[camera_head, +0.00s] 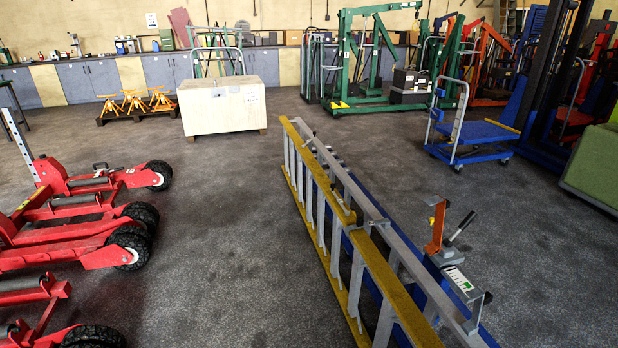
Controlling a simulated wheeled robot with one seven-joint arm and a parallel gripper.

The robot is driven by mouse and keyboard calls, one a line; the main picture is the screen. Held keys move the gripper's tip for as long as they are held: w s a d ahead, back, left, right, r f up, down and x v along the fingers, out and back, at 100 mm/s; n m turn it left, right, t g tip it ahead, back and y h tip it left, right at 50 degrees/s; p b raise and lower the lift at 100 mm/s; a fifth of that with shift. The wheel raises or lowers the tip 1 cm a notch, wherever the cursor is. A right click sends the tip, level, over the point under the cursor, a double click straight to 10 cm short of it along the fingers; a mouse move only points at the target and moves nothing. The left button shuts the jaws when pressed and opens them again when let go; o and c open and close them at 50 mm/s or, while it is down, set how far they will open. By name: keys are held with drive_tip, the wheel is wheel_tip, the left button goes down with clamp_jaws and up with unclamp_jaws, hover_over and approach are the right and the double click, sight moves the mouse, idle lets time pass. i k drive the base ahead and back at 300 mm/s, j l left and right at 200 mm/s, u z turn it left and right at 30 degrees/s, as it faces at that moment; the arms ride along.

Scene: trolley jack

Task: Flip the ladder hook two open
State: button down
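A long ladder with yellow rails (385,275) and silver rails (385,228) stands on its long edge, running from the middle of the room toward the near right. An upright orange piece (436,228) rises beside its right side, next to a grey lever with a dark grip (461,227). A small grey bracket (480,304) sits at the near right end. I cannot tell which of these parts is ladder hook two, or whether it is open. My gripper is not in view.
Red wheeled jacks (75,215) fill the left side. A wooden crate (222,105) stands behind the ladder. A blue platform trolley (475,137) and a green block (597,168) are at the right.

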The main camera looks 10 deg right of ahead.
sight(385, 222)
drive_tip(key=i+j, duration=0.2)
drive_tip(key=i, duration=0.25)
drive_tip(key=i+j, duration=0.15)
drive_tip(key=i, duration=0.35)
drive_tip(key=i+j, duration=0.2)
drive_tip(key=i, duration=0.25)
drive_tip(key=i+j, duration=0.15)
drive_tip(key=i, duration=0.3)
drive_tip(key=i+j, duration=0.2)
drive_tip(key=i, duration=0.25)
drive_tip(key=i+j+z, duration=0.1)
drive_tip(key=i, duration=0.4)
drive_tip(key=j, duration=0.1)
